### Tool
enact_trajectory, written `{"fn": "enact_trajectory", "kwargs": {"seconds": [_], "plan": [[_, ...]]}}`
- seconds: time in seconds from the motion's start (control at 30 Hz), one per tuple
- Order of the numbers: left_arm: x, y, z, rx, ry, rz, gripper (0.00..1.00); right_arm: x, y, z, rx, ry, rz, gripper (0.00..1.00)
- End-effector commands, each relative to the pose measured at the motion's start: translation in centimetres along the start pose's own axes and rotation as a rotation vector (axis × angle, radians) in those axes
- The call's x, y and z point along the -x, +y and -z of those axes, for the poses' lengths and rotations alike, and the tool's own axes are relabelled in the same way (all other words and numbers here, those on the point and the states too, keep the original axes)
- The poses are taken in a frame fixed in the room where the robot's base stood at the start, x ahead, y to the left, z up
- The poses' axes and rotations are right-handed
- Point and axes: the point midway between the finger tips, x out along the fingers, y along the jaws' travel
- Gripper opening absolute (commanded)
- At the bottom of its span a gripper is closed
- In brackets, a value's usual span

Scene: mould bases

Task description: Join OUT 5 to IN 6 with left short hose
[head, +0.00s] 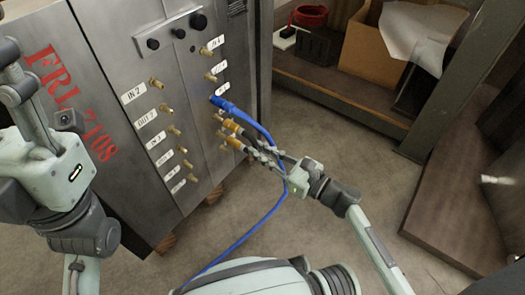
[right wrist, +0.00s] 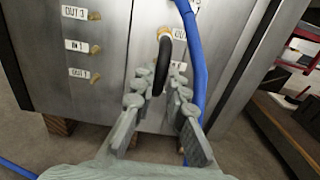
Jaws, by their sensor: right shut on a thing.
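The short black hose (right wrist: 163,62) runs down from a brass fitting in the right wrist view, between the fingers of my right gripper (right wrist: 164,100), which is shut on it. In the head view, two orange-brass ends (head: 231,126) sit at the two ports below the blue hose, right in front of my right gripper (head: 252,144). The gripper hides much of the hose, and I cannot tell whether both ends are fully seated. The OUT 5 and IN 6 labels cannot be read. My left gripper (head: 22,88) is at the left edge, partly cut off.
A long blue hose (head: 243,117) is on the port above and trails down past my right gripper to the floor. The grey mould base (head: 112,45) carries several bare brass ports. A wooden shelf (head: 340,95) with boxes stands at the right, with open floor between.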

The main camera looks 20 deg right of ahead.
Motion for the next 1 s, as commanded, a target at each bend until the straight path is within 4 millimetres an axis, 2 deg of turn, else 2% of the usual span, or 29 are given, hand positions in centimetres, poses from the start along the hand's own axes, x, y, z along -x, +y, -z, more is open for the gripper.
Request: {"fn": "enact_trajectory", "kwargs": {"seconds": [1.0], "plan": [[0.14,0.08,-0.16,0.001,-0.006,-0.008,0.40,-0.60,-0.01,-0.02,0.000,-0.007,-0.002,0.00]]}}
